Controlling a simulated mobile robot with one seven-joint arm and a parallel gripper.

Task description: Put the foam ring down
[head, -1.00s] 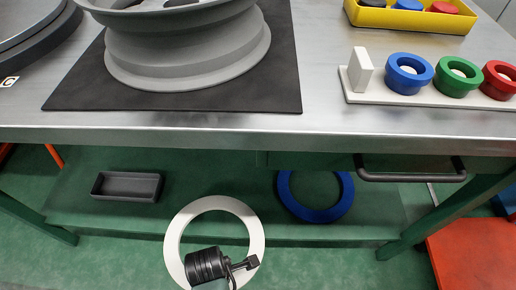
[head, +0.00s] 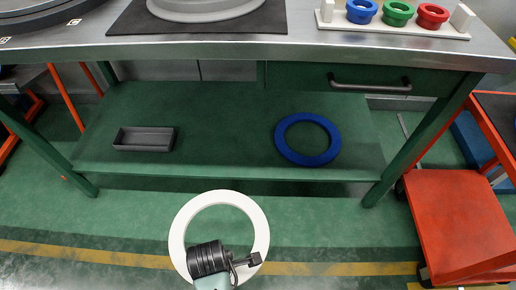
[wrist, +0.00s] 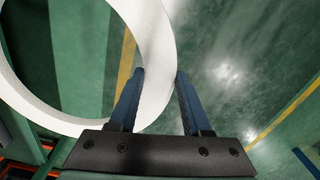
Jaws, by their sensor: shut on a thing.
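The foam ring, a broad flat white ring (head: 178,232), hangs in front of the workbench, above the green floor. My gripper (head: 256,260) is shut on the lower right part of its band. In the wrist view the white ring (wrist: 153,40) passes between the two blue fingers of my gripper (wrist: 161,76), and most of it extends to the upper left. The ring touches neither the bench nor its lower shelf in the head view.
The green lower shelf (head: 225,135) holds a dark tray (head: 145,139) at left and a blue ring (head: 334,145) at right, with bare room between. The metal benchtop (head: 230,48) is above. A red cart (head: 458,220) stands at right.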

